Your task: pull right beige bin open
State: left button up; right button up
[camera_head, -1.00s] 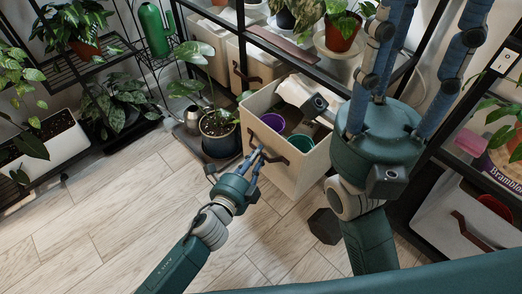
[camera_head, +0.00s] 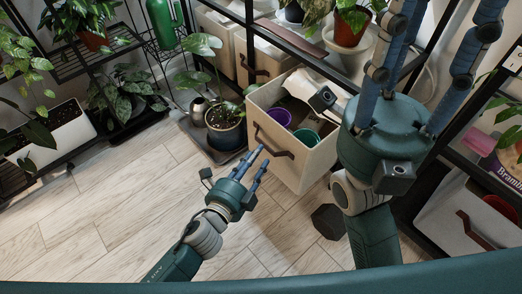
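The right beige bin (camera_head: 308,165) stands pulled out from under the shelf, its brown handle (camera_head: 273,144) facing me. Inside it are a purple pot (camera_head: 279,117), a teal pot (camera_head: 305,138) and a pale cloth-like thing. My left gripper (camera_head: 263,161) is in front of the handle, a small gap away, with its blue fingers apart and nothing between them. My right gripper (camera_head: 432,62) is raised close to the camera, its fingers pointing up and spread wide; their tips are cut off by the top edge. It hides part of the shelf behind.
Another beige bin (camera_head: 281,59) sits further back on the left, pushed in. A potted plant (camera_head: 226,128) on a dark tray stands left of the open bin. A dark hexagonal object (camera_head: 328,222) lies on the floor. A light bin (camera_head: 447,222) is at right. The wooden floor at left is clear.

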pick_arm(q)
jog(key=v, duration=0.7)
jog(key=shift+s+a, duration=0.15)
jog(key=shift+s, duration=0.15)
jog(key=shift+r, duration=0.2)
